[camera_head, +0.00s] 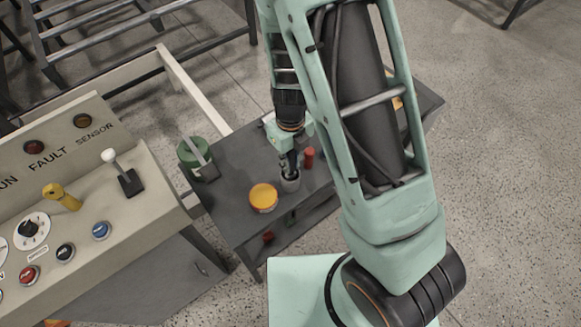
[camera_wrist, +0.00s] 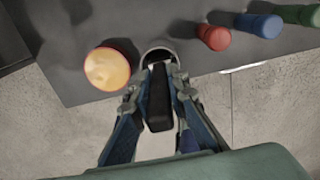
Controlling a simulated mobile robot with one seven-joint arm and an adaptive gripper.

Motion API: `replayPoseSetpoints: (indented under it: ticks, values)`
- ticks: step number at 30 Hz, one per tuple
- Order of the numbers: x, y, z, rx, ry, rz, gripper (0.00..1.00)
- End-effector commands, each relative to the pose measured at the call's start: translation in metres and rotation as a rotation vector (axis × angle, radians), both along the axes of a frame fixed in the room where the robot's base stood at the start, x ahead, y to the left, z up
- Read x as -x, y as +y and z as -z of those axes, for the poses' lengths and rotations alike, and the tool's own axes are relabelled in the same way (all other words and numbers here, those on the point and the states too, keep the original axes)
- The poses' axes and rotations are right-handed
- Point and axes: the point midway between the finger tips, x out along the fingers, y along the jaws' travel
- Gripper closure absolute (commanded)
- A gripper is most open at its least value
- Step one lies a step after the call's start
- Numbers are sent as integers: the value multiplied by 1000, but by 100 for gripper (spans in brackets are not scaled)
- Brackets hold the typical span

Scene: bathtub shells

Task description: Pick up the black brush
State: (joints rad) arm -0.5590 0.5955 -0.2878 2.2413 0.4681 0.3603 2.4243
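The black brush (camera_wrist: 159,98) shows in the wrist view as a dark, blocky upright piece between the two fingers of my gripper (camera_wrist: 161,78). The fingers are drawn in close on both sides of it and appear to press on it. Its lower end is hidden by the fingers and by a grey cup (camera_wrist: 158,54) just beyond the fingertips. In the head view my gripper (camera_head: 289,163) points down over the same grey cup (camera_head: 290,182) on a dark table. The brush cannot be made out clearly there.
The wrist view shows blue (camera_wrist: 259,24) and green (camera_wrist: 298,14) cylinders at the upper right. A control panel (camera_head: 75,200) stands left.

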Motion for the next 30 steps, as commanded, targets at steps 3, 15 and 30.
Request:
replayPoseSetpoints:
  ticks: [3,15,30]
  values:
    - [0,0,0,0,0,0,100]
    - [-1,1,-15,-1,-4,-2,100]
    - [-1,1,-97,-1,-2,0,100]
